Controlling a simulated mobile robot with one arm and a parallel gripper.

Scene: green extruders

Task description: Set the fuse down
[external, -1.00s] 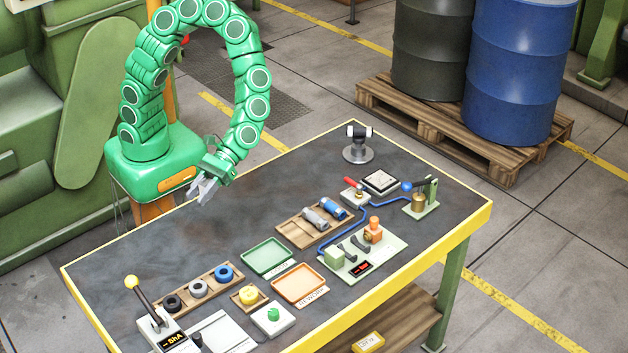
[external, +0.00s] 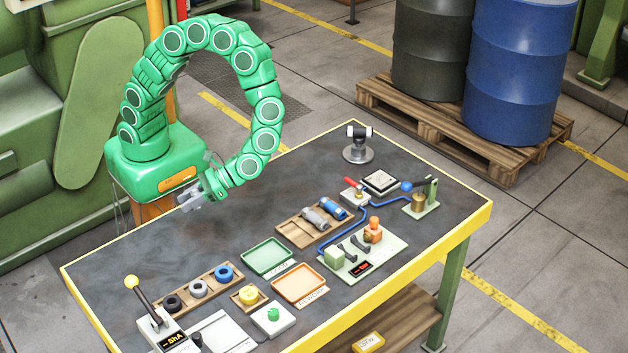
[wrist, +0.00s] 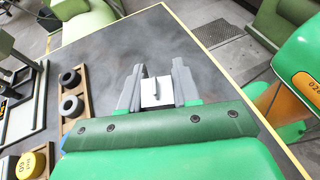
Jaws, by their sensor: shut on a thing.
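My gripper (external: 188,202) hangs above the table's back-left edge, near my green base. In the wrist view my gripper (wrist: 160,70) has its two grey fingers on either side of a small pale block with a grey stub, which I take as the fuse (wrist: 156,93). The fuse is held above the dark tabletop (wrist: 110,50). In the external view it is too small to tell apart from the fingers. A wooden tray (external: 284,229) on the table holds a grey cylinder (external: 315,218) and a blue cylinder (external: 334,208).
A green tray (external: 267,256) and an orange tray (external: 299,284) lie mid-table. A rack (external: 183,311) with rings and a lever box (external: 160,330) stand front left. A panel (external: 385,258) with levers sits right. The back-left tabletop is clear.

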